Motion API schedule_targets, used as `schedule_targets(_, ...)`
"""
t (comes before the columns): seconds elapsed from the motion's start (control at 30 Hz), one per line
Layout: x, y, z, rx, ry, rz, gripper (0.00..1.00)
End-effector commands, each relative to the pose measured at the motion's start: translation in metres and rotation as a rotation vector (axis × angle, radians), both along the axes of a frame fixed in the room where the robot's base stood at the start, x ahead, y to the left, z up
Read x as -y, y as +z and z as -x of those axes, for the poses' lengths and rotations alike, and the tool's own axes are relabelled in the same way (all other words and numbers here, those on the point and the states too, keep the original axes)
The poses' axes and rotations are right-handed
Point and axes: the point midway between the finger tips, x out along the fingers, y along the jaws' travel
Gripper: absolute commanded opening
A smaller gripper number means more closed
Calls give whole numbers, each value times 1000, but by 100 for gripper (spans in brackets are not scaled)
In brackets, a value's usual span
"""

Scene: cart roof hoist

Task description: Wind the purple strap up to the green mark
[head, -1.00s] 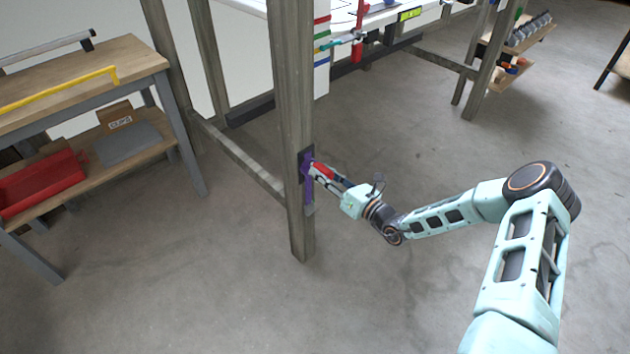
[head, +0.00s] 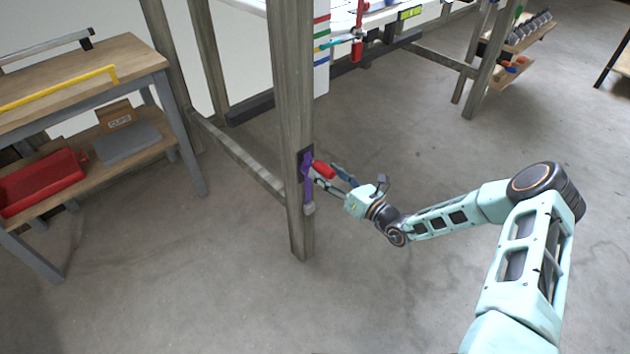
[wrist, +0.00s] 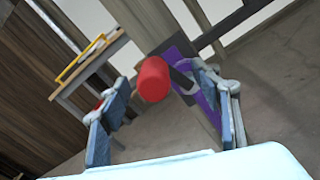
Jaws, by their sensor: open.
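The purple strap (head: 309,191) hangs at a dark plate on the front wooden post (head: 293,120). Its purple part also shows in the wrist view (wrist: 208,97). A red handle (head: 324,170) sticks out from that plate; in the wrist view the red handle (wrist: 154,79) lies ahead of and between the fingers. My gripper (head: 342,177) is open and close to the handle, with clear gaps on both sides in the wrist view (wrist: 165,110). A striped board (head: 321,55) with red, green and blue marks stands behind the post; its green mark (head: 321,37) is below the red one.
A wooden workbench (head: 85,80) with a red bin (head: 40,181) on its lower shelf stands at left. A wooden crossbar (head: 240,155) runs back from the post. The floor (head: 240,290) in front is clear.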

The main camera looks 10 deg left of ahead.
Motion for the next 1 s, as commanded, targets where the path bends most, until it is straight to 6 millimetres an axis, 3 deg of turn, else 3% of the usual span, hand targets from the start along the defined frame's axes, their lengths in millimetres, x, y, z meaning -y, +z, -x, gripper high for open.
schedule_targets(0.7, 57, 1, 44, 0, -1, 0, 58)
schedule_targets(1.0, 64, 1, 50, 0, 1, 0, 58)
